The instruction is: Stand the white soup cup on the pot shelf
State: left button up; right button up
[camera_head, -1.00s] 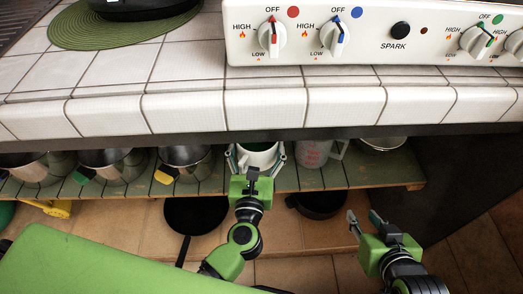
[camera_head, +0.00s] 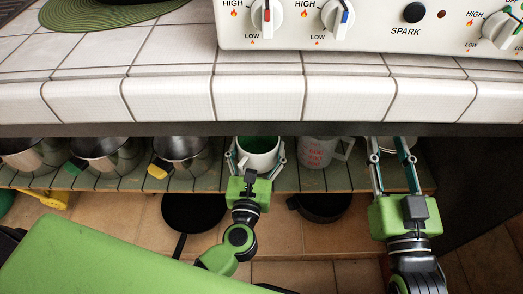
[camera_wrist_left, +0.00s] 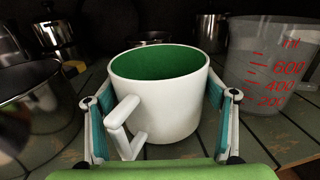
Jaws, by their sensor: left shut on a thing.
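The white soup cup (camera_head: 258,161) has a green inside and stands upright between the fingers of my left gripper (camera_head: 257,152). In the left wrist view the cup (camera_wrist_left: 165,105) fills the middle, its handle towards the front left. The teal fingers are on both sides, shut on it. The green slatted pot shelf (camera_head: 287,181) lies under the cup, and its base seems to be on or just over the slats; I cannot tell if it bears weight. My right gripper (camera_head: 390,150) is open, its fingers reaching over the shelf's right end.
Steel pots (camera_head: 181,150) stand left of the cup. A clear measuring cup (camera_head: 318,152) is close on its right, and a bowl (camera_head: 393,154) lies behind my right fingers. The tiled counter (camera_head: 260,98) overhangs the shelf. Black pans (camera_head: 195,212) are below.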

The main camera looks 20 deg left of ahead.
pick_arm(q)
jog(key=shift+f, duration=0.3)
pick_arm(e)
jog(key=shift+s+r+t, duration=0.2)
jog(key=shift+r+t, duration=0.8)
jog(key=shift+r, duration=0.7)
pick_arm(q)
jog(key=shift+f+b, duration=0.15)
jog(key=shift+b, duration=0.15)
jog(key=o, duration=1.4)
pick_arm(e)
jog(key=shift+s+r+y, duration=0.15)
jog(key=shift+r+y, duration=0.15)
jog(key=shift+r, duration=0.2)
pick_arm(q)
jog(key=shift+s+d, duration=0.3)
jog(key=shift+s, duration=1.7)
jog(key=shift+s+d, duration=0.3)
jog(key=shift+s, duration=1.7)
jog(key=shift+s+d, duration=0.3)
jog(key=shift+s, duration=1.7)
pick_arm(e)
jog(key=shift+d+f, duration=0.1)
jog(key=shift+f, duration=0.15)
